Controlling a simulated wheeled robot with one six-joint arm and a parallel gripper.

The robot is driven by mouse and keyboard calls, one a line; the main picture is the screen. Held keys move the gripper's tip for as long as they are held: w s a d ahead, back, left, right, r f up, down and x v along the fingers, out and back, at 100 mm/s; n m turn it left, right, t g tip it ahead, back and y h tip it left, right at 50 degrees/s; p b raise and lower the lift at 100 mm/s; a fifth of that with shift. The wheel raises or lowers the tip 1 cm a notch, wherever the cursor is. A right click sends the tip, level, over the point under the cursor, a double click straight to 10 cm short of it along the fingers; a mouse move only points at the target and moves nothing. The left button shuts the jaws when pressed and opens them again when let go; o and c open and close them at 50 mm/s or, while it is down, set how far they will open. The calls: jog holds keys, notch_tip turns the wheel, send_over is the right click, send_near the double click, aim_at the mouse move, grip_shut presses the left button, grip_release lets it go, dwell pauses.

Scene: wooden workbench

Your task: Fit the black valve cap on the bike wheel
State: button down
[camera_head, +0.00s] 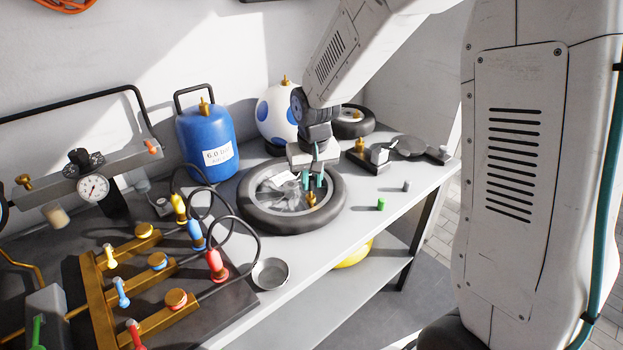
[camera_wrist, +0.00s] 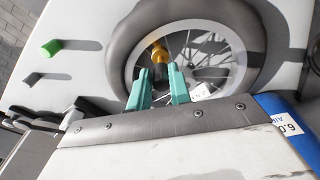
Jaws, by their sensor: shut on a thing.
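The bike wheel (camera_head: 258,212) lies flat on the bench, with a black tyre and metal spokes; it fills the upper middle of the wrist view (camera_wrist: 121,42). A brass valve (camera_head: 311,198) stands at the near inner rim and shows just beyond my fingertips in the wrist view (camera_wrist: 159,53). My gripper (camera_head: 313,180) has teal fingers pointing down over the wheel, close to the valve. The gripper (camera_wrist: 162,76) is shut on a small dark thing, taken as the black valve cap, mostly hidden between the fingers. I cannot tell whether it touches the valve.
A green cap (camera_head: 381,204) and a grey cap (camera_head: 406,186) stand on the bench right of the wheel. A blue tank (camera_head: 206,130) stands behind left. A brass manifold with hoses (camera_head: 110,285) and a metal dish (camera_head: 270,274) are at the near left.

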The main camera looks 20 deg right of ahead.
jog(key=shift+f, duration=1.25)
dwell(1.4)
jog(key=c, duration=0.7)
grip_release()
jog(key=shift+r, duration=4.5)
